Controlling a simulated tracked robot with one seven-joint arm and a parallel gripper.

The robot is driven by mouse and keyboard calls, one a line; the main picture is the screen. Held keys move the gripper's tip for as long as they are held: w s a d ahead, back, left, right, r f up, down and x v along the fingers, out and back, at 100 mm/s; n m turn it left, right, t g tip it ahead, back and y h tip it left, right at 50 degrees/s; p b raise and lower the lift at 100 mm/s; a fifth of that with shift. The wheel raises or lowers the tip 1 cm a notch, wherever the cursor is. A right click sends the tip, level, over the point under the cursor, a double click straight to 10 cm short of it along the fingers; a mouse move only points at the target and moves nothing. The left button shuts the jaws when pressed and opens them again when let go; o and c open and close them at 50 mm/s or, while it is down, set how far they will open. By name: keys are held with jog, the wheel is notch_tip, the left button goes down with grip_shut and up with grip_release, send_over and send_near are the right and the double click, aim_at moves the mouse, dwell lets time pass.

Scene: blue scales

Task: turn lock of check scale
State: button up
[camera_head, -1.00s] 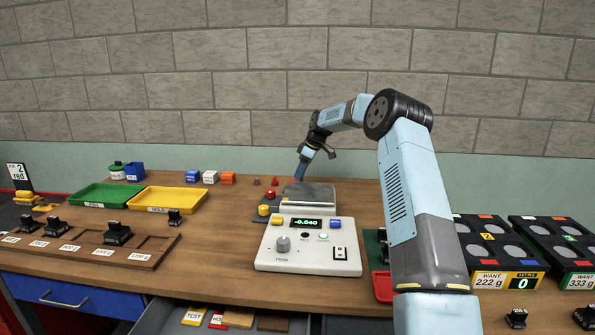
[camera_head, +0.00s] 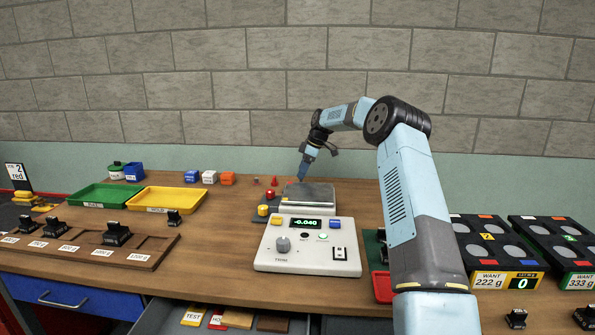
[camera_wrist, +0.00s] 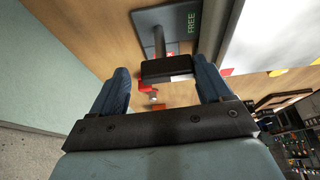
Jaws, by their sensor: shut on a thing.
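The check scale (camera_head: 305,258) is a pale box on the wooden bench with a metal pan (camera_head: 310,193). Its display (camera_head: 305,223) reads -0.040, with a grey knob (camera_head: 283,244) below. My gripper (camera_head: 303,178) points down behind the pan, and the scale hides its tips in the head view.
Green (camera_head: 72,202) and yellow (camera_head: 130,208) trays stand at left. An open drawer (camera_head: 150,318) sticks out below. Dark racks (camera_head: 462,252) stand at right, beyond my arm.

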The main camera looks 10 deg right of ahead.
jog(key=shift+o, duration=1.4)
jog(key=shift+a+f, duration=0.1)
jog(key=shift+s, duration=0.1)
jog(key=v, duration=1.3)
jog(key=shift+d+r, duration=0.3)
jog(key=shift+r, duration=0.05)
